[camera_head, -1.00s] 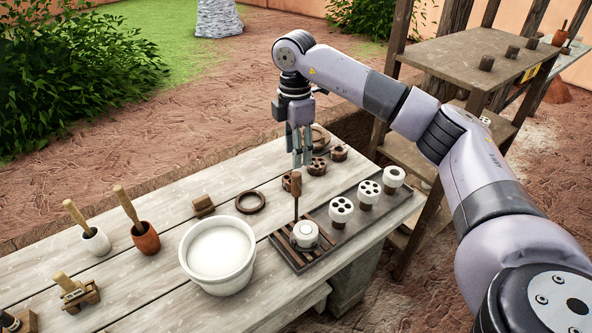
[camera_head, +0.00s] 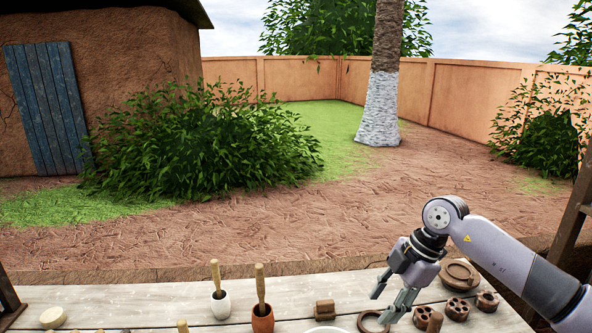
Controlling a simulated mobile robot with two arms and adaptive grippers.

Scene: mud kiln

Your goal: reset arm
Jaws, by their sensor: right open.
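My right arm comes in from the lower right in the head view. Its gripper (camera_head: 388,299) is open and empty, tilted with its fingers pointing down and left. It hangs above the right part of the wooden table (camera_head: 160,296), near a dark ring (camera_head: 373,322) and several brown perforated pieces. I cannot tell its exact height above them. My left gripper is not in view.
A white mortar (camera_head: 221,306) and an orange mortar (camera_head: 263,319) hold wooden pestles. A brown block (camera_head: 325,309) stands beside them. Perforated pieces (camera_head: 457,309) and a round brown dish (camera_head: 458,273) lie at right.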

